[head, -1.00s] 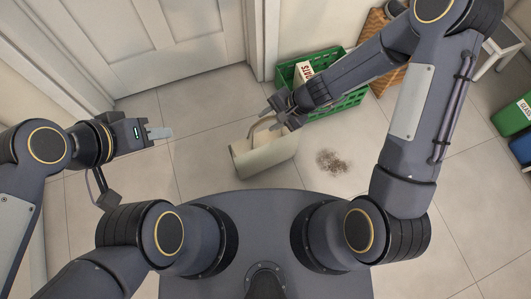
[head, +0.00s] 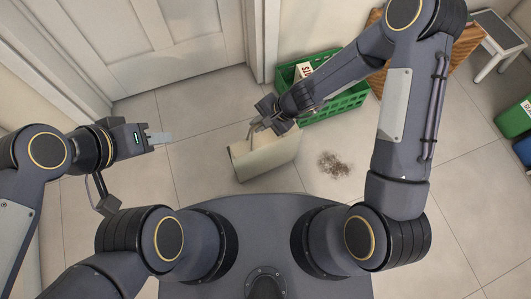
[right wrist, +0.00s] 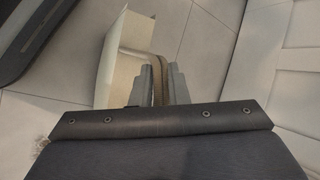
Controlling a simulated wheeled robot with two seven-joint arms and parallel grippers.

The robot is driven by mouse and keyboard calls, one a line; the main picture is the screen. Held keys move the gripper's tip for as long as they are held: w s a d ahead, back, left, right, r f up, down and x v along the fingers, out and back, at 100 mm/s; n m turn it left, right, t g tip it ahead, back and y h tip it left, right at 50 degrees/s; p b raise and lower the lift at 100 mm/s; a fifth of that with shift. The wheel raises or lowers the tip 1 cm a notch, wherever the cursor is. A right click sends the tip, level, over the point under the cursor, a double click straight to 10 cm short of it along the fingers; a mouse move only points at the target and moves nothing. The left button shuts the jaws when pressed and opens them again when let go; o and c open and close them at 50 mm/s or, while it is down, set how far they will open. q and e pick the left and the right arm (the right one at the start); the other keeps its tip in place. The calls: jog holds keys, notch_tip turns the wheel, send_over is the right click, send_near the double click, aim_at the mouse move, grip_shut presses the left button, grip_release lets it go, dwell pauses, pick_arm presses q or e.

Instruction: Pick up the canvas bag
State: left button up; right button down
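The canvas bag (head: 268,160) is cream-coloured and box-shaped, and stands on the tiled floor in front of my base. It also shows in the right wrist view (right wrist: 122,62), with its tan strap handle (right wrist: 159,80) between my fingers. My right gripper (head: 266,126) is at the top of the bag. In the right wrist view its fingers (right wrist: 161,84) are close together on both sides of the handle, pressed against it. Much of the handle is hidden by the gripper in the head view. My left gripper (head: 160,138) is held away to the left, empty; its finger gap is not clear.
A green crate (head: 345,103) stands just behind the bag, with a white labelled box (head: 303,70) in it. A dark dirt patch (head: 333,164) is on the floor to the right. A white door (head: 150,40) is at the back. Green bin (head: 515,118) and step stool (head: 497,38) are far right.

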jog(key=shift+r, duration=0.15)
dwell(0.4)
notch_tip(320, 180, up, 2)
jog(key=shift+p, duration=0.7)
jog(key=w+d+r+p, duration=0.1)
jog(key=d+r+p, duration=0.5)
jog(key=d+r, duration=0.4)
jog(key=d, duration=0.4)
jog(key=shift+r+p, duration=0.35)
